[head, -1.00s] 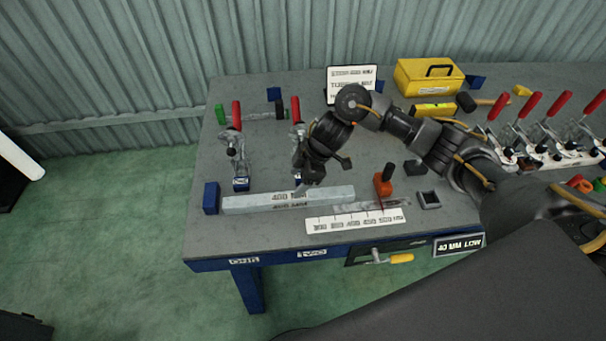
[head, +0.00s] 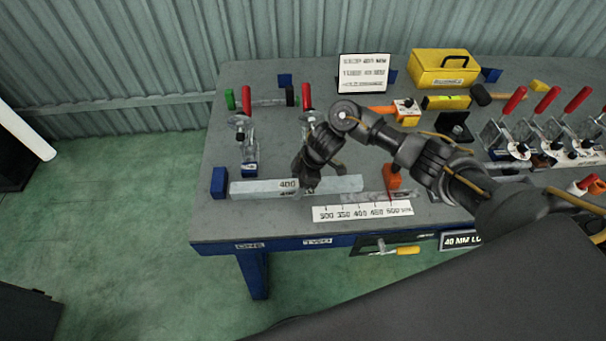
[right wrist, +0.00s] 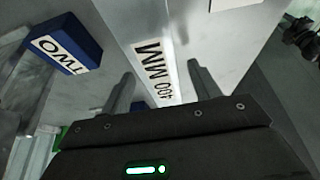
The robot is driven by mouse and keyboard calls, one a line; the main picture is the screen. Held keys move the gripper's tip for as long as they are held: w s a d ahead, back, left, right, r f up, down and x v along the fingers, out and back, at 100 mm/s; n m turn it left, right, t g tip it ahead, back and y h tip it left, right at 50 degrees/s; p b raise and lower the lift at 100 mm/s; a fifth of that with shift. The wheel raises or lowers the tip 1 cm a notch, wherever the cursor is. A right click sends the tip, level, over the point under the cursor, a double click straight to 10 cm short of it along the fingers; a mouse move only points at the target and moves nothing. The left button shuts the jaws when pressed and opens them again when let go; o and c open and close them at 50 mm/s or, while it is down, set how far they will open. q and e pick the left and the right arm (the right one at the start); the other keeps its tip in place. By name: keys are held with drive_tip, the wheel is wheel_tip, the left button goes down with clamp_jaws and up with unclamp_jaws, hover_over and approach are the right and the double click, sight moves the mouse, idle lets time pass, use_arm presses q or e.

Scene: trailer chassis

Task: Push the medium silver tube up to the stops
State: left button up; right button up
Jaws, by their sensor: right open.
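The silver square tube (head: 260,188) marked 400 lies left to right near the front edge of the bench. Its left end is close to a blue stop block (head: 219,182); I cannot tell whether they touch. In the right wrist view the open fingers (right wrist: 162,88) lie to either side of the labelled tube (right wrist: 140,25). Contact is not clear. My left gripper is out of view.
A white scale strip (head: 362,212) lies in front of the tube's right part. An orange-handled item (head: 392,177) stands behind the strip. Red-handled clamps (head: 306,97) stand behind. A yellow toolbox (head: 443,68) and a white sign (head: 363,73) are at the back.

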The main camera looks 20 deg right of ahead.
drive_tip(key=shift+a+f, duration=0.2)
drive_tip(key=shift+f, duration=0.25)
clamp_jaws()
drive_tip(key=shift+p, duration=0.3)
drive_tip(key=shift+w+a, duration=0.15)
drive_tip(key=shift+a, duration=0.35)
drive_tip(key=shift+w+a, duration=0.15)
drive_tip(key=shift+a, duration=0.35)
idle(0.9)
drive_tip(key=shift+w+r, duration=0.1)
drive_tip(key=shift+w, duration=0.1)
drive_tip(key=shift+w+r, duration=0.1)
drive_tip(key=shift+w, duration=0.05)
idle(0.8)
